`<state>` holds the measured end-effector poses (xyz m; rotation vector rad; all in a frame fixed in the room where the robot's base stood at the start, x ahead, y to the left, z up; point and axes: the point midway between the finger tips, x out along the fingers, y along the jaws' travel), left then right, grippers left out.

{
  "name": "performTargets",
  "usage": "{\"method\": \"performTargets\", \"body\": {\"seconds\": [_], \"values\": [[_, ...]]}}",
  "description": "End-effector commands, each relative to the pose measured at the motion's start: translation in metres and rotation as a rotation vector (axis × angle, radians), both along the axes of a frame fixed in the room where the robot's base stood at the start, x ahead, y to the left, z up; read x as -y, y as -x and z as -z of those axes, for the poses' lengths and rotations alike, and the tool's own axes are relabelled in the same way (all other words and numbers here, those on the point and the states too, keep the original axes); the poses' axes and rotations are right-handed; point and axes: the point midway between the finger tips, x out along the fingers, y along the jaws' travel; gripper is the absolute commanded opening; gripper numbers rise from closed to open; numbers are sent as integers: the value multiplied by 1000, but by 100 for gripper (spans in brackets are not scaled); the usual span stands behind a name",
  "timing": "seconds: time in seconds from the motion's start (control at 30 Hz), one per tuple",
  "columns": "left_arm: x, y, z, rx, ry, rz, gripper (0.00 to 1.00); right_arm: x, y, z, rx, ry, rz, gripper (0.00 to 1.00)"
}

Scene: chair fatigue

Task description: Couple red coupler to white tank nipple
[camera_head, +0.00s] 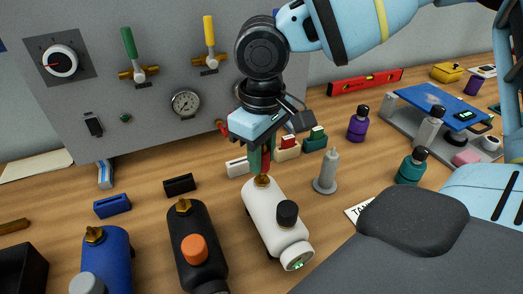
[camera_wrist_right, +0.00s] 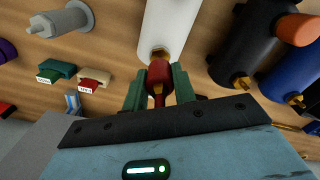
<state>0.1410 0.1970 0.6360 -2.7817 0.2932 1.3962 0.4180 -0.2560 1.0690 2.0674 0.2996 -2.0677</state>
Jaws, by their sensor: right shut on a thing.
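The white tank (camera_head: 272,219) lies on the table with a black cap on its side; its brass nipple (camera_head: 262,181) points toward the panel. My right gripper (camera_head: 261,158) is just beyond the nipple. In the right wrist view, its green fingers (camera_wrist_right: 159,88) are shut on the red coupler (camera_wrist_right: 159,74). The white tank (camera_wrist_right: 172,25) shows there directly past the coupler. The coupler's front end lines up with the brass nipple (camera_wrist_right: 159,51) and is at or very close to it; I cannot tell whether they are joined. My left gripper is not in view.
A black tank (camera_head: 196,240) and a blue tank (camera_head: 106,258) lie to the left. A grey nozzle-like stand (camera_head: 327,172) is close on the right. The grey panel (camera_head: 170,60) with valves and a gauge (camera_head: 185,103) rises behind. Small coloured blocks lie near its foot.

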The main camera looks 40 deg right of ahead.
Motion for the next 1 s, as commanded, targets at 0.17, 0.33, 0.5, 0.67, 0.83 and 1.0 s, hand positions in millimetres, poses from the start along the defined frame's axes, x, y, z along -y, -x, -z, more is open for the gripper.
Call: {"method": "performTargets", "body": {"seconds": [0.17, 0.33, 0.5, 0.67, 0.83, 1.0], "values": [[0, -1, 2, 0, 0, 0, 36, 0, 0, 5, -1, 0, 0, 0], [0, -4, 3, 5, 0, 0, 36, 0, 0, 8, 0, 0, 0, 0], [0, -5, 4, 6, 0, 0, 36, 0, 0, 12, -1, 1, 0, 0], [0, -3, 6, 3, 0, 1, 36, 0, 0, 15, -1, 0, 0, 0], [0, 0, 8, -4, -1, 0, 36, 0, 0, 19, -1, 0, 0, 0], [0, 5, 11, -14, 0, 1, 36, 0, 0, 22, -1, 0, 0, 0]]}}
